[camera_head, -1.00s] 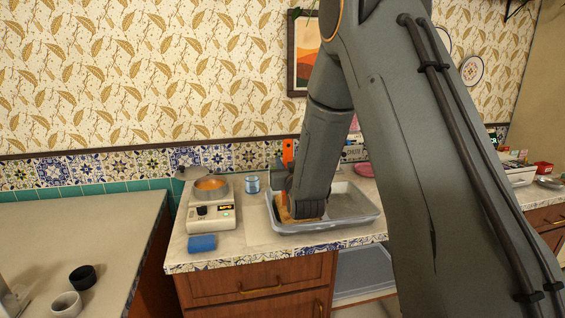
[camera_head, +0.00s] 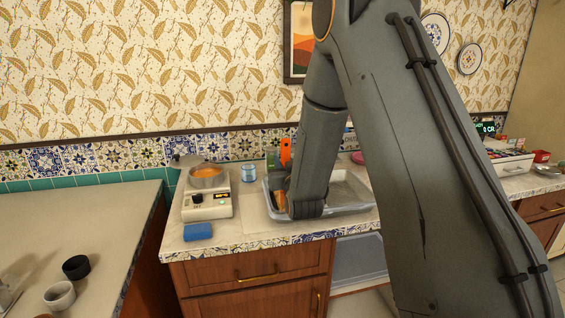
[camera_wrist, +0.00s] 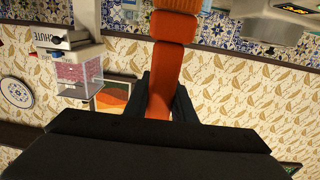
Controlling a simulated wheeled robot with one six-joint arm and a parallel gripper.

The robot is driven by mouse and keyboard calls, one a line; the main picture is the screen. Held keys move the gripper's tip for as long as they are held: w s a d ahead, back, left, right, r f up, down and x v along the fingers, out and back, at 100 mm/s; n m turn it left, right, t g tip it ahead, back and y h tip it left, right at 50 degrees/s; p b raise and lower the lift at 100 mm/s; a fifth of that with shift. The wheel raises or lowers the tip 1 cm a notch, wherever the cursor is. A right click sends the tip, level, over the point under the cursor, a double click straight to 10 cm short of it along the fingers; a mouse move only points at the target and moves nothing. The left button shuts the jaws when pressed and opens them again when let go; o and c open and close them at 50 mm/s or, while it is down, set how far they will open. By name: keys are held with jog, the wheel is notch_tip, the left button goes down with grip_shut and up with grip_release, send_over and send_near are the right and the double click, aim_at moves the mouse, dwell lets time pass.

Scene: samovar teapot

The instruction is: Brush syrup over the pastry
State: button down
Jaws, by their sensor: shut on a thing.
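My gripper (camera_wrist: 165,100) is shut on an orange brush (camera_wrist: 170,55), seen close up in the wrist view. The brush's orange handle (camera_head: 286,150) stands up above the tray's left side in the head view; its bristles are hidden. The golden-brown pastry (camera_head: 280,198) shows as a narrow piece inside the grey tray (camera_head: 345,209), mostly hidden behind my arm. I cannot tell whether the brush touches it. A small metal pan (camera_head: 206,182) of orange liquid, seemingly the syrup (camera_head: 207,172), sits on a white burner (camera_head: 207,204) left of the tray.
A glass jar (camera_head: 249,173) stands behind the counter's middle, between pan and tray. A blue block (camera_head: 198,232) lies at the counter's front left edge. Two small cups, one black (camera_head: 76,267) and one pale (camera_head: 60,296), stand on the left counter (camera_head: 75,222). A gap separates the counters.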

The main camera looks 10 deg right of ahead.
jog(key=shift+f+b, duration=0.6)
jog(key=shift+f, duration=0.15)
jog(key=w+b, duration=0.9)
jog(key=w, duration=0.8)
jog(key=s+p, duration=0.3)
jog(key=s, duration=1.4)
jog(key=shift+s+p, duration=0.15)
jog(key=shift+p, duration=0.2)
jog(key=c, duration=2.5)
grip_release()
jog(key=shift+w+d+b, duration=0.2)
jog(key=shift+w+b, duration=0.15)
jog(key=shift+w, duration=0.55)
jog(key=shift+w+d+b, duration=0.2)
jog(key=shift+w+b, duration=0.15)
jog(key=shift+w, duration=0.55)
jog(key=shift+c, duration=0.2)
